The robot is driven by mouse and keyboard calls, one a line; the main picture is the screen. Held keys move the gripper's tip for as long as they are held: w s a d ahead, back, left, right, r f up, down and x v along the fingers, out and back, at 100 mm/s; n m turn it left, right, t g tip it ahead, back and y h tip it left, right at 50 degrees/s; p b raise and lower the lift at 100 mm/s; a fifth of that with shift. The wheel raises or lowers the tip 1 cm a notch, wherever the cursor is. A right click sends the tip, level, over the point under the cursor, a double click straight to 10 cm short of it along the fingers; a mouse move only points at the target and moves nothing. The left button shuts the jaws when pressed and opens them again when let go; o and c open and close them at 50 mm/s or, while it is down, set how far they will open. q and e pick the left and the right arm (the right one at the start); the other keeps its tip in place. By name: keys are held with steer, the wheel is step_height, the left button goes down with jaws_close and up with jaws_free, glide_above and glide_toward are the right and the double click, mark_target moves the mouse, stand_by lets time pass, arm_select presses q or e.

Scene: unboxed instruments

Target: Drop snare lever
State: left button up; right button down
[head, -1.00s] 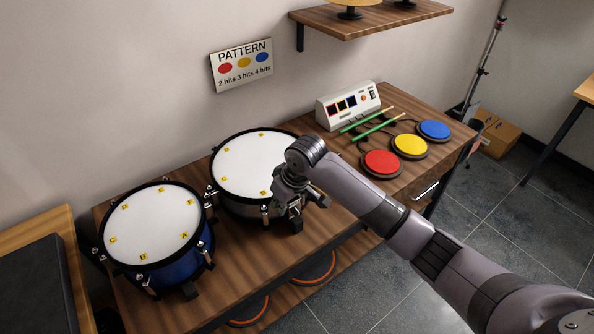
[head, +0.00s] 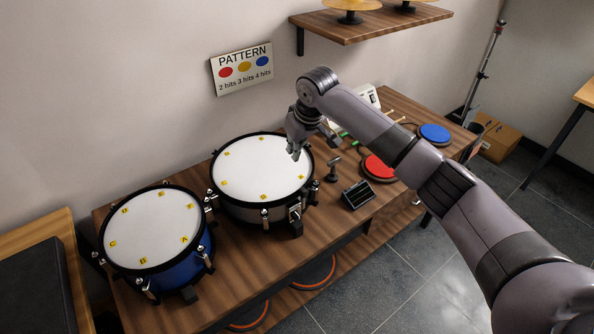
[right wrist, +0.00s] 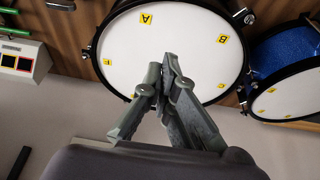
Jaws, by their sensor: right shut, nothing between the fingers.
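The snare drum (head: 262,172), with a white head, black rim and yellow letter tags, stands on the wooden bench. A metal fitting (head: 295,209), which looks like the snare lever, sits on its front right side; its position is too small to tell. My right gripper (head: 294,157) is over the right part of the drum head, fingers together and empty. In the right wrist view the shut fingers (right wrist: 165,62) show in front of the snare drum's white head (right wrist: 150,50). My left gripper is not in view.
A blue drum (head: 152,238) stands left of the snare drum. To the right are a small dark stand (head: 334,170), a black block (head: 357,194), a red pad (head: 378,167) and a blue pad (head: 434,133). A shelf (head: 390,22) hangs above.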

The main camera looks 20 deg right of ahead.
mark_target(297, 186)
steer(key=p+x, duration=0.1)
steer(key=x, duration=0.9)
steer(key=shift+a, duration=0.1)
steer(key=shift+s+d+r+p, duration=0.2)
steer(key=shift+s+p, duration=0.3)
steer(key=shift+s+d+p, duration=0.25)
steer(key=shift+s+p, duration=0.1)
steer(key=shift+s, duration=0.2)
steer(key=shift+s+d+p, duration=0.2)
steer(key=shift+s+p, duration=0.1)
steer(key=shift+s, duration=0.3)
steer(key=shift+s+f, duration=0.1)
steer(key=shift+s, duration=0.2)
steer(key=shift+d, duration=0.1)
steer(key=shift+s+p, duration=0.2)
steer(key=shift+p, duration=0.4)
steer(key=shift+s+d+f+p, duration=0.15)
steer(key=shift+s+p, duration=0.2)
steer(key=shift+p, duration=0.35)
